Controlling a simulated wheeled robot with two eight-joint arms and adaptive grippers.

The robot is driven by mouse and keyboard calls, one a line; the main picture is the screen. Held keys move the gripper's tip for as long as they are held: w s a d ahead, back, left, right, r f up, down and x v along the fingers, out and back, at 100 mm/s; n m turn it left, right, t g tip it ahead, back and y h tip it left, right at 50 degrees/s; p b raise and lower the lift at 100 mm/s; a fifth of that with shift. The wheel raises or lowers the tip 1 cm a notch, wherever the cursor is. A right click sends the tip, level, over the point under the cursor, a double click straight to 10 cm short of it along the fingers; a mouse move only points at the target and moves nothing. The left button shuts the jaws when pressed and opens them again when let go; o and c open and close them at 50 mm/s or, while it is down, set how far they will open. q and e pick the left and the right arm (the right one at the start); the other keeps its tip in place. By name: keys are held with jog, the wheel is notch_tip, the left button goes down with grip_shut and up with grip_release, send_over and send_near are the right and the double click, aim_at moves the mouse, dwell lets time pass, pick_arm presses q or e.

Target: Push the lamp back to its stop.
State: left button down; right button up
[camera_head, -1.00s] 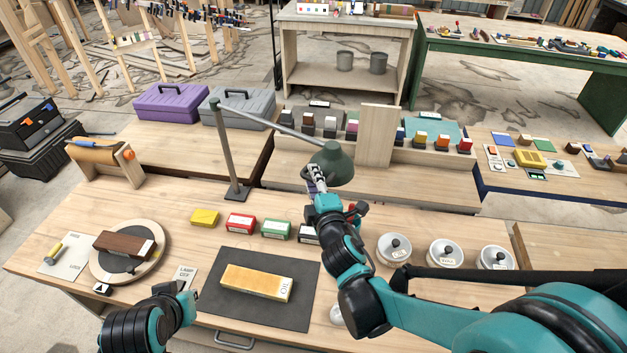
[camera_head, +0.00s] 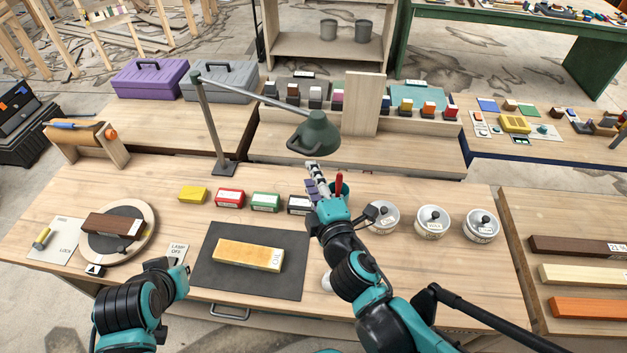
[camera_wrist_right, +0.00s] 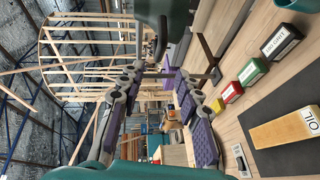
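The lamp has a green shade (camera_head: 318,132) on a thin slanting arm (camera_head: 245,93), carried by a grey post (camera_head: 210,125) at the back edge of the bench. The shade hangs right of the post. My right gripper (camera_head: 313,175) is just below the shade in the head view, pointing away from me. In the right wrist view its purple-padded fingers stand apart with nothing between them, and the dark shade (camera_wrist_right: 152,12) is at the top edge. I cannot tell whether gripper and shade touch. My left gripper (camera_head: 178,268) is low at the left by the LAMP OFF card; its fingers are unclear.
Yellow (camera_head: 192,194), red (camera_head: 230,198), green (camera_head: 265,202) and dark boxes line the bench. An OIL stone (camera_head: 248,254) lies on a dark mat (camera_head: 215,282). Lidded tins (camera_head: 433,220) stand at the right. An upright board (camera_head: 364,105) stands behind the shade.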

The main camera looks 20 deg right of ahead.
jog(key=shift+s, duration=0.3)
jog(key=shift+w, duration=0.1)
jog(key=c, duration=0.7)
jog(key=shift+w+a+m, duration=0.1)
jog(key=shift+w+m, duration=0.2)
jog(key=shift+m, duration=0.3)
grip_shut()
jog(key=w+a+r+m+g+h, duration=0.1)
jog(key=a+m+g+h, duration=0.35)
jog(key=m, duration=0.75)
jog(key=w+a+r+m+g+h, duration=0.1)
jog(key=a+m+g+h, duration=0.3)
jog(key=m, duration=0.8)
jog(key=w+d+f+t+b, duration=0.1)
jog(key=w+d+f+b, duration=0.1)
jog(key=w+d+f, duration=0.4)
jog(key=w+d+h, duration=0.1)
jog(key=w+d, duration=0.2)
jog(key=shift+b, duration=0.3)
